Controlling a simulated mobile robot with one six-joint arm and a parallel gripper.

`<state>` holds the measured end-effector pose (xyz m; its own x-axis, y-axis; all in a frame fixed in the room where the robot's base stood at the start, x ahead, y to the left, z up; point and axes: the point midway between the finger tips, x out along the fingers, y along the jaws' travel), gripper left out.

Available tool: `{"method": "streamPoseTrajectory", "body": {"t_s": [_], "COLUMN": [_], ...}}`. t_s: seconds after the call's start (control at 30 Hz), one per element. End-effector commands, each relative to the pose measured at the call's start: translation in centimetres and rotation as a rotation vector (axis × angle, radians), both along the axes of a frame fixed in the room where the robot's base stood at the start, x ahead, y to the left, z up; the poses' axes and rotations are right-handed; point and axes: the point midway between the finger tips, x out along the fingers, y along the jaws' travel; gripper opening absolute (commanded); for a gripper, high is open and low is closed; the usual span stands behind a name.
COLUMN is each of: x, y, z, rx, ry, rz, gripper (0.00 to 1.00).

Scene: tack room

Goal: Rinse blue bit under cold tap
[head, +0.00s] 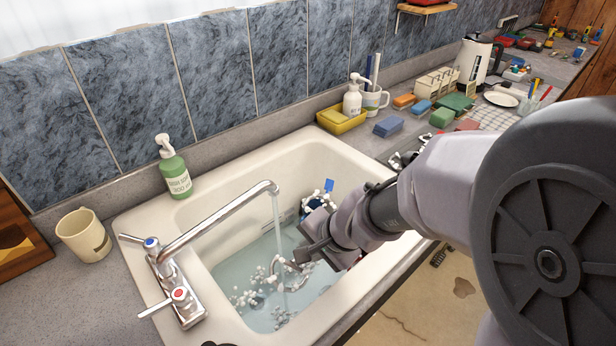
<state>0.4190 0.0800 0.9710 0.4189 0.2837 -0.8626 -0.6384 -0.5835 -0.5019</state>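A chrome mixer tap (215,222) stands at the sink's left. Its blue-marked cold handle (151,243) is at the back and its red-marked handle (179,295) in front. Water (278,225) runs from the spout into the sink. My gripper (308,252) is over the basin, just right of the stream; its fingers are too small and overlapped to read. A silvery, bit-like piece (284,268) shows by its tip, at the stream. A small blue piece (329,185) with pale parts shows behind my gripper. I cannot tell which is the blue bit, or whether either is held.
The white sink (225,191) holds water with pale foam. A green soap bottle (174,170) and beige mug (84,235) stand around it. A yellow tray (342,120), sponges (388,127) and kettle (476,62) crowd the right counter. My arm covers the sink's right side.

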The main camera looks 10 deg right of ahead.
Motion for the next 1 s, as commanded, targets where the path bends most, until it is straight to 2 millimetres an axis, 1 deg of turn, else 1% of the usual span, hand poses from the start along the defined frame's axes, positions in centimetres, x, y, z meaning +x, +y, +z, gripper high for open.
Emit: {"method": "streamPoseTrajectory", "body": {"t_s": [0.03, 0.3, 0.5, 0.7, 1.0], "x": [0.2, 1.6, 2.4, 2.6, 2.7], "y": [0.9, 5.2, 7.6, 8.5, 8.5], "z": [0.3, 0.3, 0.2, 0.1, 0.0], "rx": [0.000, 0.000, 0.000, 0.000, 0.000], "ry": [0.001, 0.001, -0.001, -0.001, -0.001], "rz": [0.003, 0.003, 0.002, -0.001, -0.001], "gripper": [0.00, 0.00, 0.00, 0.00, 0.00]}}
